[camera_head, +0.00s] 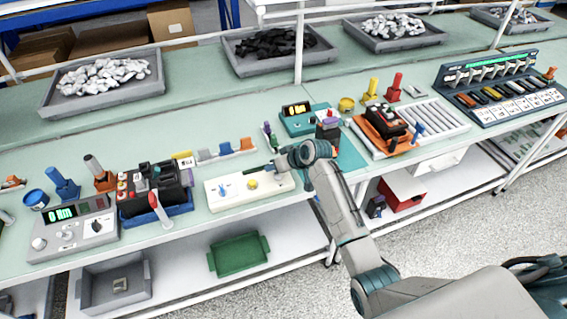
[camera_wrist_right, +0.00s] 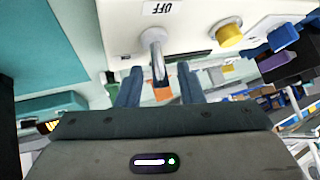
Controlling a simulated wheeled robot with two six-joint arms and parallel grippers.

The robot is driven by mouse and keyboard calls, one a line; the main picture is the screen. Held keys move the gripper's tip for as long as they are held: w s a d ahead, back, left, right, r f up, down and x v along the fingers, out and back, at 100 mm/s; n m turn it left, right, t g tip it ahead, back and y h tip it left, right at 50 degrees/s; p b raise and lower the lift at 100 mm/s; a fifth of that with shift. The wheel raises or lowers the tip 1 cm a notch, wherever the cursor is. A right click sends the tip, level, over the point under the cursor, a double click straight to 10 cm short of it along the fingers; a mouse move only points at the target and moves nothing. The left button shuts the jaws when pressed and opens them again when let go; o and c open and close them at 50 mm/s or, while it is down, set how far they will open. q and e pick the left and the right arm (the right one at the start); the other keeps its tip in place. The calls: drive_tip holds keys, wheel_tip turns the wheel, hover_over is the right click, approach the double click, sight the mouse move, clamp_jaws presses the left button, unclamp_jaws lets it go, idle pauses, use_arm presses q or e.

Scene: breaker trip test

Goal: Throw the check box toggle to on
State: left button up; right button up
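The check box (camera_head: 222,201) is a low white box on the near bench, with a blue switch (camera_head: 226,190) and a yellow button (camera_head: 252,184) on top. In the right wrist view, its metal toggle (camera_wrist_right: 156,48) stands beside an "OFF" label (camera_wrist_right: 162,8), with the yellow button (camera_wrist_right: 229,36) to the right. My right gripper (camera_wrist_right: 160,88) is open, its two fingers apart with the toggle's lever tip showing between them; contact is not clear. In the head view, my right gripper (camera_head: 264,169) covers the box's right end and hides the toggle. My left gripper is out of view.
A grey meter unit (camera_head: 68,232) and a blue tray (camera_head: 160,217) holding black breakers stand left of the box. A teal meter unit (camera_head: 303,119) is behind it, and an orange fixture (camera_head: 384,128) stands to the right. A green crate (camera_head: 239,252) sits on the lower shelf.

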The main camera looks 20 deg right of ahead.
drive_tip(key=b+v, duration=0.2)
drive_tip(key=v, duration=0.8)
drive_tip(key=shift+b, duration=0.35)
drive_tip(key=shift+s, duration=0.1)
